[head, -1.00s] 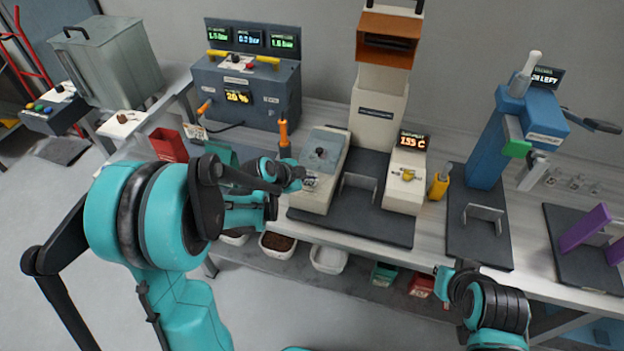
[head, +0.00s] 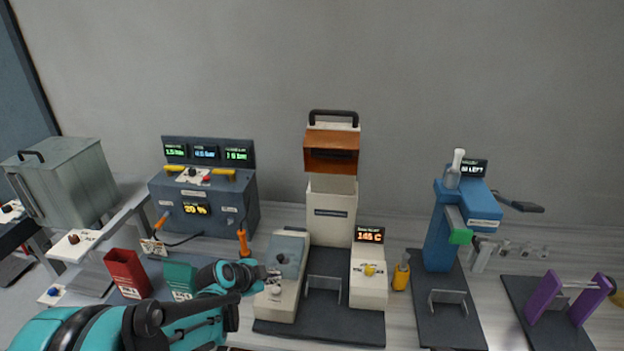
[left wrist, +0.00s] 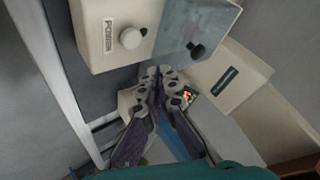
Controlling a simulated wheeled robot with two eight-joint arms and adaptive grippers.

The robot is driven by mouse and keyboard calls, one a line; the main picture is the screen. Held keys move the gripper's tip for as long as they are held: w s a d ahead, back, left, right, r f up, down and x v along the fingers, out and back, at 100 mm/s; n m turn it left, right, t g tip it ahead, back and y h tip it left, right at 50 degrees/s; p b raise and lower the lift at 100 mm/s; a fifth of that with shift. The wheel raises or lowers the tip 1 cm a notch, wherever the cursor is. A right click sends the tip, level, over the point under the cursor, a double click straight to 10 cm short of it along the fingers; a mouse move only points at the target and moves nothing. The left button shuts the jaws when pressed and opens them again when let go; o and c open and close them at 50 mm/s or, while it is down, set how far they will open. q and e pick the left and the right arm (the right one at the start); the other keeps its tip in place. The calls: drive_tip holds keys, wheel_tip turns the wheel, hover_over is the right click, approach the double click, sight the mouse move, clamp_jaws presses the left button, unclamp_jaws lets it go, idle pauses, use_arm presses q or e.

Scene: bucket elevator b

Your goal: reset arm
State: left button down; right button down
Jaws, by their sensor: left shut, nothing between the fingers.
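My left gripper (head: 268,279) is shut and empty. In the head view it hangs in front of the left cream block of the heated press station, close to the block's front. In the left wrist view the gripper (left wrist: 158,78) shows with its fingers together, near a cream box with a white knob (left wrist: 130,38) and a grey tinted cover (left wrist: 195,35). I cannot tell whether it touches the box. My right gripper is out of view.
The press station (head: 332,212) stands mid-bench with its dark base. A control box (head: 204,200), a red bin (head: 127,272) and a green bin (head: 180,278) are left. A yellow holder (head: 401,275), a blue press (head: 440,240) and purple posts (head: 543,297) stand right.

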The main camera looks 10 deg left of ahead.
use_arm(q)
drive_tip(key=s+r+n+y+b, duration=0.1)
drive_tip(key=s+r+n+y, duration=0.1)
drive_tip(key=s+n, duration=0.5)
drive_tip(key=s+r+n+g+y+b, duration=0.1)
drive_tip(key=s+n, duration=0.6)
drive_tip(key=s, duration=1)
drive_tip(key=shift+s+a+r+y+b, duration=0.15)
drive_tip(key=shift+r+y+b, duration=0.2)
drive_tip(key=shift+y+b, duration=0.2)
